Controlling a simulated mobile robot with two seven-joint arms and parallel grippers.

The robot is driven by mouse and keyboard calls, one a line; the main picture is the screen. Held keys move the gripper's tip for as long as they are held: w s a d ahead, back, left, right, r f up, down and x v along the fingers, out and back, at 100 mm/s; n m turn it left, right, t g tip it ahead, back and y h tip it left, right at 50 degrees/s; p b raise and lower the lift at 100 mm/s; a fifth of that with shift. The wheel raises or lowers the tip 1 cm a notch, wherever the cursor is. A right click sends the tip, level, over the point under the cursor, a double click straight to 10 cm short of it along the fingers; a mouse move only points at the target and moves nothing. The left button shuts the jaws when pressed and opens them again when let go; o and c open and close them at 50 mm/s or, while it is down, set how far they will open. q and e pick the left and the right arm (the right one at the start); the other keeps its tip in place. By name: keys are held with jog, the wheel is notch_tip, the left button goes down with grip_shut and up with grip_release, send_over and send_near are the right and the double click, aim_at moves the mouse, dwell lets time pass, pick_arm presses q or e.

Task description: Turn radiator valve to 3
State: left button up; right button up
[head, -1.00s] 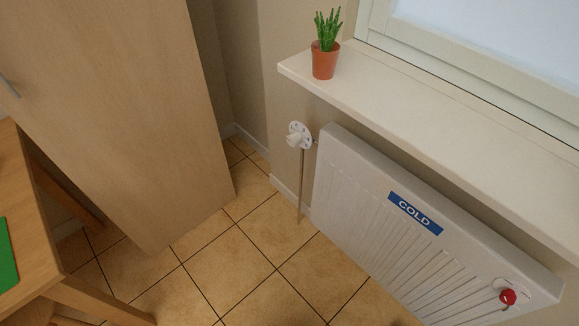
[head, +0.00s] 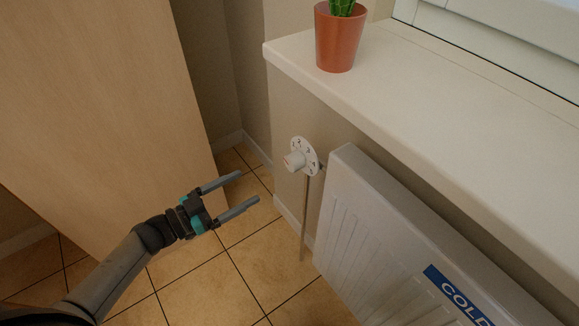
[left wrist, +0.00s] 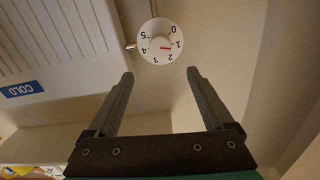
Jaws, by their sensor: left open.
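The radiator valve (head: 298,158) is a white round dial with a protruding knob, on a thin pipe at the radiator's left end. In the left wrist view the dial (left wrist: 150,34) shows numbers 0 to 5, and its red pointer lies near 1, slightly toward 2. My left gripper (head: 249,186) is open and empty, to the left of and below the valve in the head view, apart from it. In the left wrist view its fingertips (left wrist: 160,74) are spread, with the dial beyond them. My right gripper is not in view.
The white radiator (head: 375,225) bears a blue COLD label (head: 455,292). A window sill (head: 420,85) juts out above the valve, with a potted cactus (head: 338,40) on it. A wooden cabinet (head: 100,90) stands at left. Tiled floor (head: 235,270) is clear below.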

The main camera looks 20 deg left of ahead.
aim_at(289, 164)
pick_arm(q)
jog(key=b+x, duration=0.3)
jog(key=x, duration=1)
jog(key=shift+f+b, duration=0.1)
jog(key=shift+b, duration=0.2)
jog(key=shift+w+d, duration=0.35)
jog(key=shift+w, duration=0.1)
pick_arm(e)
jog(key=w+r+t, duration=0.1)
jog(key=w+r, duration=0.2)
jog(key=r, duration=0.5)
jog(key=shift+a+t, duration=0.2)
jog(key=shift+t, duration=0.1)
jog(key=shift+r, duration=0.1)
pick_arm(q)
grip_shut()
